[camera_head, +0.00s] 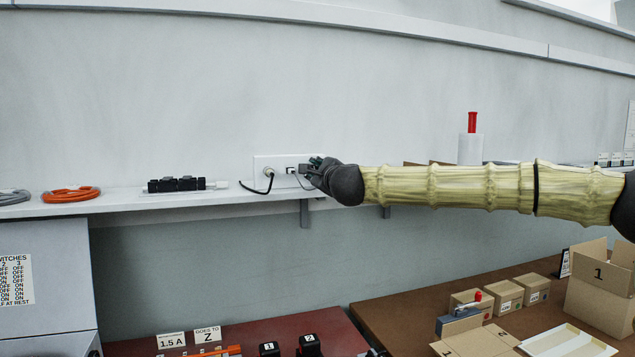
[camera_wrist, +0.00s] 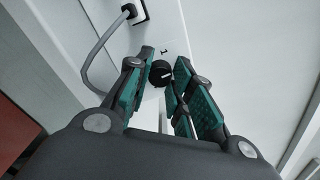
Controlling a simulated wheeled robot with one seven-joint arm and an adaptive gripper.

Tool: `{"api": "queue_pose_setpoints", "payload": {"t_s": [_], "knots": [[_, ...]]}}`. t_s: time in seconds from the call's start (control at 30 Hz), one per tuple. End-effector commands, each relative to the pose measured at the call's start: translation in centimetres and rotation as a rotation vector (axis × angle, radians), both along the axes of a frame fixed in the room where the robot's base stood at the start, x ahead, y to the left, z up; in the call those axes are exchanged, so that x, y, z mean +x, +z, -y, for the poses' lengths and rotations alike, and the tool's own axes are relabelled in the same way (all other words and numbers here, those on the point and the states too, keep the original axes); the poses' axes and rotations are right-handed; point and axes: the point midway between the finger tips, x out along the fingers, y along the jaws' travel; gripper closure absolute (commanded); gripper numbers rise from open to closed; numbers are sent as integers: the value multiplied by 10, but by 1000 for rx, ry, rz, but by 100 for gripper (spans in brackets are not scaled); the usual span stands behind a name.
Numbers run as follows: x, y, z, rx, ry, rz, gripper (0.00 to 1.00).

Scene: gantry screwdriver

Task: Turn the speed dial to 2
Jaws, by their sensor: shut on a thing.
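The speed dial (camera_wrist: 161,73) is a small round black knob with a pale pointer line, on a white wall panel (camera_wrist: 160,28). A small dark mark, perhaps a 1, is printed by the dial; I cannot make out other numbers. My gripper (camera_wrist: 165,66) has its teal-padded fingers on both sides of the dial, shut on it. In the head view my gripper (camera_head: 311,170) is at the right end of the white panel (camera_head: 262,161) and hides the dial there.
A socket with a grey cable (camera_wrist: 97,55) lies beside my gripper. A red-topped white cylinder (camera_head: 470,149) stands right, behind my arm.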

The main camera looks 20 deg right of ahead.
Motion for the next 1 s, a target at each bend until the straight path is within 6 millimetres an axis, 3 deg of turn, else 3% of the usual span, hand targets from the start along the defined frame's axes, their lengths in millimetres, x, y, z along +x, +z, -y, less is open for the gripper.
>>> {"api": "queue_pose_setpoints", "payload": {"t_s": [0.3, 0.83, 0.87, 0.97, 1.0], "knots": [[1, -3, 1, 112, -2, -6, 100], [0, -1, 1, 132, -2, -6, 100], [0, -1, 1, 132, -2, -6, 72], [0, -1, 1, 132, -2, -6, 54], [0, -1, 1, 132, -2, -6, 54]]}}
